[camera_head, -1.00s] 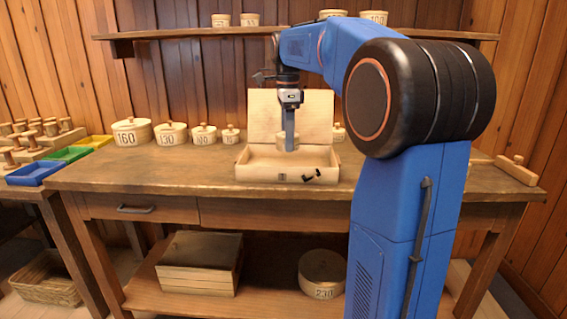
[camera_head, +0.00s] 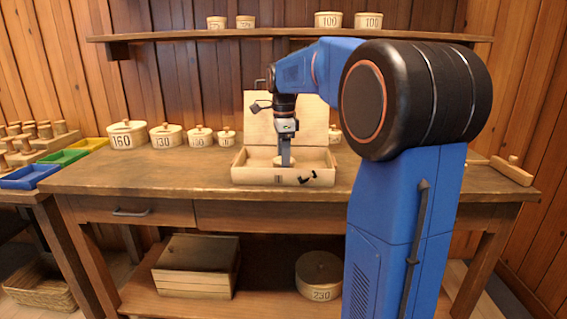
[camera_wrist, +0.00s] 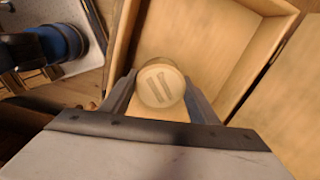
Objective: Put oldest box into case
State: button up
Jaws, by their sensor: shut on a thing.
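A light wooden case (camera_head: 248,176) stands open on the workbench, its lid (camera_head: 316,112) upright at the back. My gripper (camera_head: 285,160) points straight down inside the case. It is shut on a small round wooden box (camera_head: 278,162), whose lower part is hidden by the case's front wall. In the wrist view the round top of the box (camera_wrist: 160,83), with a bar-shaped mark, sits between both fingers, with the case's pale floor (camera_wrist: 205,40) around it. I cannot tell whether the box touches the floor.
Numbered round boxes, such as the 160 box (camera_head: 128,135) and the 130 box (camera_head: 166,137), stand left of the case. A small box (camera_head: 334,134) stands to its right. A shelf (camera_head: 200,34) hangs above. The bench front (camera_head: 150,185) is clear.

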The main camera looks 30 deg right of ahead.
jog(key=shift+f, duration=0.1)
jog(key=o, duration=1)
notch_tip(320, 180, up, 12)
jog(key=shift+r, duration=0.15)
jog(key=s+a+f+n+t, duration=0.1)
jog(key=s+a+f+n, duration=0.4)
jog(key=s, duration=0.5)
jog(key=s+a+f+n+t, duration=0.2)
jog(key=s+a+f+n, duration=0.3)
jog(key=s+f+n, duration=0.5)
jog(key=s+a+f+n+t, duration=0.1)
jog(key=s+a+f+n, duration=0.4)
jog(key=s+f+n, duration=0.2)
jog(key=shift+s+a+f+n+t, duration=0.1)
jog(key=shift+s+f+n+t, duration=0.1)
jog(key=shift+s+f, duration=0.65)
jog(key=shift+s+a+f+n+t, duration=0.1)
jog(key=shift+s+f+n+t, duration=0.1)
jog(key=shift+s+f, duration=0.6)
jog(key=shift+w+f, duration=0.2)
jog(key=shift+w, duration=0.05)
